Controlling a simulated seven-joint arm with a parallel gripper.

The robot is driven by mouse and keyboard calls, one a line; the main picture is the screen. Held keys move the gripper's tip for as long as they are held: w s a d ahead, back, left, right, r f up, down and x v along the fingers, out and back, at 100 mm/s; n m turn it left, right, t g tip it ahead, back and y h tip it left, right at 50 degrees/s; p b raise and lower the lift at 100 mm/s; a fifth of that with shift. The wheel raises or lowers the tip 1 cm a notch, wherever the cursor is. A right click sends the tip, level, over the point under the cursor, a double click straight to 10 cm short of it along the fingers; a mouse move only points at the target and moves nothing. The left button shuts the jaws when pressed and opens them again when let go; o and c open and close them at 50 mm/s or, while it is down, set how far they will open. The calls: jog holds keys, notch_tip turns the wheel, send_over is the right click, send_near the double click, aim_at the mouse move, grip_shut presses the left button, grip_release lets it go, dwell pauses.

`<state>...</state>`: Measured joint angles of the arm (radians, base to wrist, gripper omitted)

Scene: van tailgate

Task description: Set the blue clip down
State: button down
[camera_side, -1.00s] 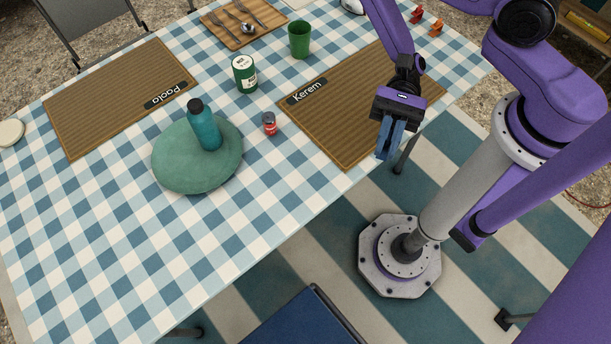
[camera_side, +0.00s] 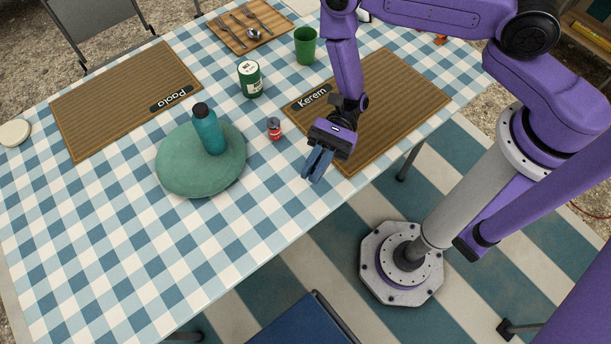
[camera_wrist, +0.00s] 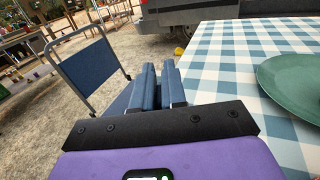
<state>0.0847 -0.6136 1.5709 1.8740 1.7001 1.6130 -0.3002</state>
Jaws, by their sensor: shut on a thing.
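My gripper (camera_side: 312,179) hangs near the front edge of the checked table, off the near corner of the Kerem placemat. Its blue jaws are together, shut on the blue clip. The clip is mostly hidden and I cannot clearly tell it from the blue fingers. In the wrist view the gripper (camera_wrist: 158,72) shows two blue finger shapes side by side, pointing away from the camera. I cannot tell how far it is above the cloth. The checked table (camera_side: 110,255) has bare cloth left of the gripper.
A green tin (camera_side: 250,80), a green cup (camera_side: 305,46) and the Kerem placemat (camera_side: 395,95) are farther back. A blue chair (camera_wrist: 92,66) stands off the table.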

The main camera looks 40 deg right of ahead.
jog(key=shift+w+a+f, duration=0.3)
jog(key=shift+f, duration=0.2)
jog(key=shift+w+a+f, duration=0.25)
jog(key=shift+a+f, duration=0.05)
jog(key=shift+f, duration=1.8)
jog(key=shift+f, duration=0.2)
jog(key=c, duration=1.2)
grip_release()
jog(key=shift+r, duration=0.1)
